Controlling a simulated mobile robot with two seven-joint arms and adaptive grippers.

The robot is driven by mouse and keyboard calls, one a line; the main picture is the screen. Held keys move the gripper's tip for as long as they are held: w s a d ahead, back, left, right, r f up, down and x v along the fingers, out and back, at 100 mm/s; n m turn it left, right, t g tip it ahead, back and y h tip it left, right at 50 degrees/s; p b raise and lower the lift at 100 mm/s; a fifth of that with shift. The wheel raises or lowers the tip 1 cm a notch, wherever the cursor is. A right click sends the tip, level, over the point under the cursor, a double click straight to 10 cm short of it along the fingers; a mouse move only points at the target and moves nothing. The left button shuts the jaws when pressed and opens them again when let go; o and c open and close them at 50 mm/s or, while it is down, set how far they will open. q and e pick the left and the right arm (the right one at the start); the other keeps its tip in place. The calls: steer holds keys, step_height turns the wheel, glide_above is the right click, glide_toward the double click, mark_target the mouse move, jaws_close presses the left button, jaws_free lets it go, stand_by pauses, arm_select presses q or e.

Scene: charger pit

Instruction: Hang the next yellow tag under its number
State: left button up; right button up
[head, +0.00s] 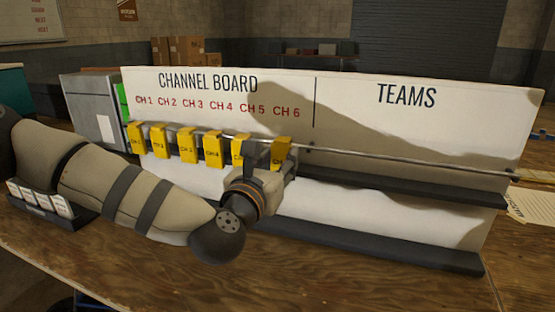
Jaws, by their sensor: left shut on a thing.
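The white channel board (400,150) stands on the table, with CH 1 to CH 6 in red under its heading. Several yellow tags hang in a row from the metal rail (380,161), the leftmost tag (136,138) under CH 1. My left gripper (270,165) is at the right end of the row, shut on the rightmost yellow tag (282,150), which is at the rail under CH 6. The tag under CH 5 (237,146) is partly hidden by my gripper. Whether the held tag's hook is over the rail is too small to tell. My right gripper is not in view.
A dark tray (70,212) with several small white blocks (40,196) lies at the left, beside my left arm. The TEAMS side of the rail is empty. Dark ledges (400,245) run along the board's lower front. Paper sheets (532,205) lie at the right.

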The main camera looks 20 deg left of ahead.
arm_select(q)
steer(key=o, duration=1.3)
